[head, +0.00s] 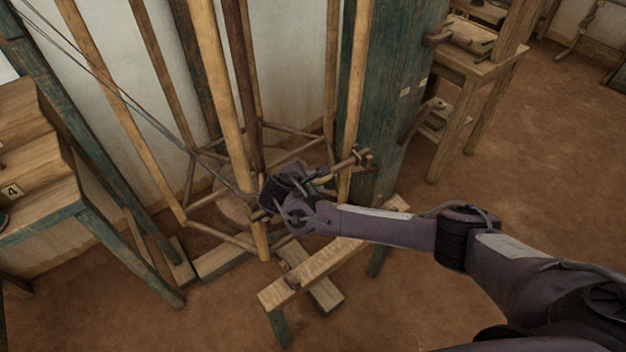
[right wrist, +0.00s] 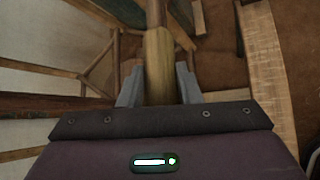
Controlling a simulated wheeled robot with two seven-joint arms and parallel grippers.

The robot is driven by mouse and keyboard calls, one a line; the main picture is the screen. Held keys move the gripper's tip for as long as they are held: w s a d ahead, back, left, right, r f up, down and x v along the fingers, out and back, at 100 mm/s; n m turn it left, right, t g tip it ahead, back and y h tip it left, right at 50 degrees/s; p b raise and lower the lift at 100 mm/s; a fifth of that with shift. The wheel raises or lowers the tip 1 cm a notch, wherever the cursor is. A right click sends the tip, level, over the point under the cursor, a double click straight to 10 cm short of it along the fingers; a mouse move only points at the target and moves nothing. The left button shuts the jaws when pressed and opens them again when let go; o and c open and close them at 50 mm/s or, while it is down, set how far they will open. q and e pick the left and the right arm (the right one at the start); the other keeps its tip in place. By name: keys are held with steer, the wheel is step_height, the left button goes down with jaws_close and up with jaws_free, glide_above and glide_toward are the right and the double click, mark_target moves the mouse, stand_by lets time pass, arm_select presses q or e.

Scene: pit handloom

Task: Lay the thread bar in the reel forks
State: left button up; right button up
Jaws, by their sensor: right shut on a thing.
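My right gripper (head: 284,188) is in the middle of the head view, among the upright poles of a tall wooden reel frame (head: 218,95). It is shut on the thread bar (head: 345,165), a wooden rod that slants up to the right and ends in a small crosspiece. In the right wrist view the bar (right wrist: 158,68) runs straight away between the two grey fingers (right wrist: 158,85). A yellowish-brown sleeve covers its near part. The gripper and wrist hide part of the bar in the head view. I cannot clearly make out the reel forks. My left gripper is out of view.
A low wooden bench (head: 330,262) stands below my right forearm. A thick teal post (head: 393,85) rises right of the frame. A wooden table (head: 482,62) stands at the back right. A stepped wooden stand (head: 35,160) is at the left. The brown floor at right is clear.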

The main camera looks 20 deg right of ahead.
steer(key=o, duration=1.2)
